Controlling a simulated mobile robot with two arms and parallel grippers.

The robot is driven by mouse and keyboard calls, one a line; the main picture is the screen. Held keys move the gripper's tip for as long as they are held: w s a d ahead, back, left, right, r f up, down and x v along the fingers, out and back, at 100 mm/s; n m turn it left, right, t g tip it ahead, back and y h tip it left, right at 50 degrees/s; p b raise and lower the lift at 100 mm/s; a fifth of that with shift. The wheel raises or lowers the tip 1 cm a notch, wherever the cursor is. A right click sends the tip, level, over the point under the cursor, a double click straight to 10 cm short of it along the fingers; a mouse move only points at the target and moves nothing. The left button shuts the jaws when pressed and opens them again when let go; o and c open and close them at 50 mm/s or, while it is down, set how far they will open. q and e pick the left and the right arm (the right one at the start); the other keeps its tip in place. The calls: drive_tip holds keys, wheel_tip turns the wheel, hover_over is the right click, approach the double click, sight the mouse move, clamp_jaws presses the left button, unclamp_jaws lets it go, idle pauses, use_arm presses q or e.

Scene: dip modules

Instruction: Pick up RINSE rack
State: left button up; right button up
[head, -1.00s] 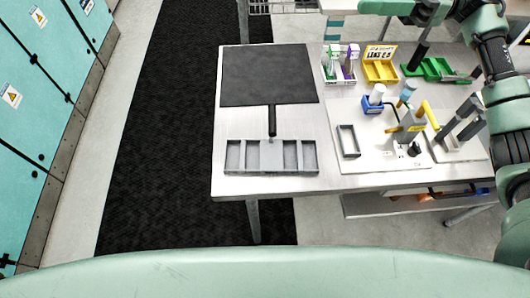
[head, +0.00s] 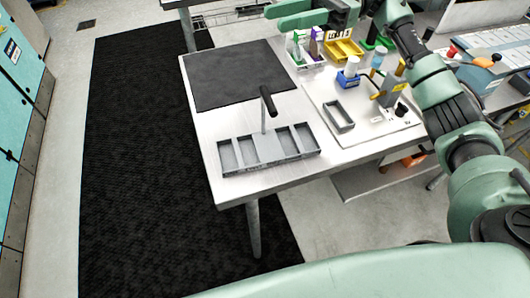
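A grey rack with several open compartments (head: 230,158) and an upright black-topped handle (head: 268,101) stands near the front left corner of the white table. I see no readable RINSE label on it, so I cannot tell if it is the RINSE rack. My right arm reaches up from the lower right and folds left at the top edge. Its gripper end (head: 338,14) is there, beyond the rack and well apart from it; its fingers are not clear. My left gripper is not in view.
A dark mat (head: 235,73) lies behind the rack. To its right is a white plate (head: 318,92) with a small grey tray (head: 338,116), a blue holder (head: 347,79) and a grey device (head: 391,91). A yellow bin (head: 344,49) stands behind. Floor left of the table is clear.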

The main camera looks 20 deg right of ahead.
drive_tip(key=f+b, duration=0.3)
drive_tip(key=f, duration=0.4)
drive_tip(key=a+f+b, duration=0.1)
drive_tip(key=f+b, duration=0.2)
drive_tip(key=f, duration=0.4)
drive_tip(key=a+f+b, duration=0.1)
drive_tip(key=f+b, duration=0.2)
drive_tip(key=f, duration=0.4)
drive_tip(key=shift+s, duration=0.15)
drive_tip(key=shift+s+a, duration=0.15)
drive_tip(key=shift+a, duration=0.45)
drive_tip(key=a, duration=0.1)
drive_tip(key=a+p, duration=0.1)
drive_tip(key=a, duration=0.2)
drive_tip(key=shift+s+a+p, duration=0.1)
drive_tip(key=shift+s+p, duration=0.25)
drive_tip(key=shift+p, duration=0.05)
drive_tip(key=shift+a, duration=0.25)
drive_tip(key=shift+d, duration=0.1)
clamp_jaws()
drive_tip(key=shift+r, duration=0.1)
